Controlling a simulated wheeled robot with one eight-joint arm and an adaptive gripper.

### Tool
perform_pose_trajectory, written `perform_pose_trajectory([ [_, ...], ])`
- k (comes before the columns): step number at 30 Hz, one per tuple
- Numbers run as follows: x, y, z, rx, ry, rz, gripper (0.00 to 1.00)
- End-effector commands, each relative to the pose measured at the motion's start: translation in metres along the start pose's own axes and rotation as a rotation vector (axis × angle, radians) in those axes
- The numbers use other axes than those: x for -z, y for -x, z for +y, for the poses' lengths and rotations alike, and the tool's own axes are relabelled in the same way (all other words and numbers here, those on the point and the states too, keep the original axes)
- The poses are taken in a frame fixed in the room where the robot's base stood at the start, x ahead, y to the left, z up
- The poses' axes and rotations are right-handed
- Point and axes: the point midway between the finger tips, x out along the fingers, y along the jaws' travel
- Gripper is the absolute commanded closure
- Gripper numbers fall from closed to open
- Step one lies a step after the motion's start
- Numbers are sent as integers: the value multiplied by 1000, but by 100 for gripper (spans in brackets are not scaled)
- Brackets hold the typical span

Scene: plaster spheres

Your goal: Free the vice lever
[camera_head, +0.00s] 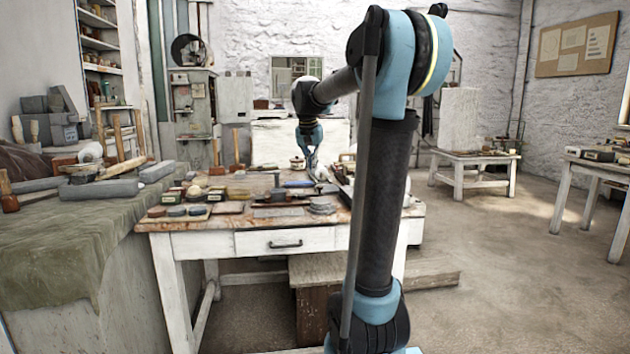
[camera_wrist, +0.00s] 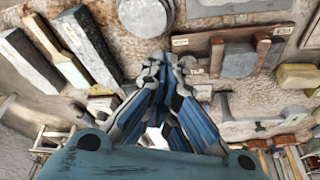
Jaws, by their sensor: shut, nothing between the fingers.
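My gripper (camera_head: 313,165) hangs at the end of my arm over the far part of the wooden worktable (camera_head: 190,224). In the wrist view its blue fingers come together at the tips (camera_wrist: 167,66), shut and empty. I cannot clearly make out the vice or its lever in either view. A pale grey metal piece (camera_wrist: 228,112) lies right of the fingers in the wrist view; I cannot tell if it is part of the vice. My arm hides part of the table's right side in the head view.
Several blocks and tools crowd the table, among them grey discs (camera_head: 322,206) near the front edge. A cloth-covered bench (camera_head: 60,245) stands at left.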

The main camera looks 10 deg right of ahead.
Motion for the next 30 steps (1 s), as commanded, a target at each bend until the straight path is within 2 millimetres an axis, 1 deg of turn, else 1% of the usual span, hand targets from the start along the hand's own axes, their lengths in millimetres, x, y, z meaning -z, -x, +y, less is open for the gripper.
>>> perform_pose_trajectory([
  [5, 0, -23, 0, 0, 0, 0, 100],
  [18, 0, -98, 0, 0, 0, 0, 100],
  [21, 14, -102, 0, -1, -1, 0, 100],
  [24, 23, -107, 0, 0, 0, 0, 100],
  [30, 34, -112, 0, 0, 0, 0, 100],
])
